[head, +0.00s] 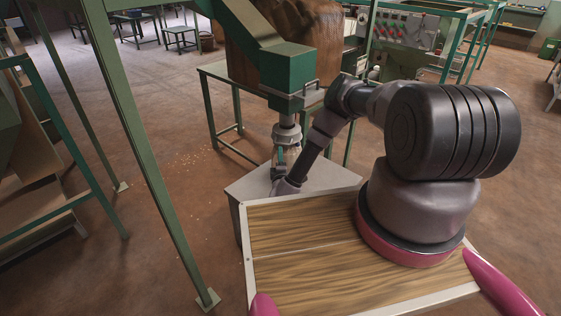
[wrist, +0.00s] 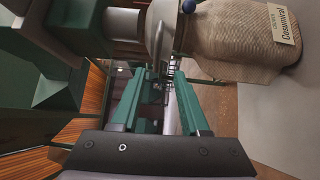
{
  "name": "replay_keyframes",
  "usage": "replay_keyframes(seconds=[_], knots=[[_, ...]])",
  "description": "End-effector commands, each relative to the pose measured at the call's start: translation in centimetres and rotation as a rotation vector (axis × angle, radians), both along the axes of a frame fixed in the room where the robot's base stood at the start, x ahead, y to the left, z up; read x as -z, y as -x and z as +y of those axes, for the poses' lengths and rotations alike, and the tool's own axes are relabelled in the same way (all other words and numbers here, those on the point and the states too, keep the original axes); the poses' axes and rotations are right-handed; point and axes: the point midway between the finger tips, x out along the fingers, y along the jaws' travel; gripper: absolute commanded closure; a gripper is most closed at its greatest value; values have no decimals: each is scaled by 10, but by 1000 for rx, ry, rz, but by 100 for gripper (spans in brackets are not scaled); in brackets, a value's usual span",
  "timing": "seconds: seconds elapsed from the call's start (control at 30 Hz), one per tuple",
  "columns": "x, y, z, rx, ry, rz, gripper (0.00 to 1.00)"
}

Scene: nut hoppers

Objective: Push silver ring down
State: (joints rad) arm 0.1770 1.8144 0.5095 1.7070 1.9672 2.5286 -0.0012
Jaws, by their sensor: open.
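The silver ring (head: 287,133) sits around the spout below the green hopper chute (head: 288,70). In the wrist view, turned sideways, the silver ring (wrist: 160,30) lies between the chute on the left and a cloth sack (wrist: 235,42) on the right. My gripper (wrist: 158,72) is open, its two green fingers apart with nothing between them. Its fingertips are close to the ring; I cannot tell whether they touch it. In the head view my gripper (head: 281,158) is small and partly hidden in front of the sack beneath the ring.
A grey stand (head: 245,183) is under the sack. A green post (head: 135,130) stands at left. A green table (head: 215,75) and brown sack (head: 290,30) are behind.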

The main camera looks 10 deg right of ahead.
Motion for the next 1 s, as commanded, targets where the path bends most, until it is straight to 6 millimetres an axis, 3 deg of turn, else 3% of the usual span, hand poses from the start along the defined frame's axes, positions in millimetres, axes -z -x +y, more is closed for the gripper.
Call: replay_keyframes(seconds=[0.1,0.3,0.77,0.87,0.97,1.0], knots=[[0,16,4,-2,0,-1,55],[1,28,4,0,1,1,55],[1,29,5,-1,0,-1,55],[-12,21,8,-26,7,-24,55],[-47,0,21,-107,32,-92,55],[-69,-10,29,-158,49,-132,55]])
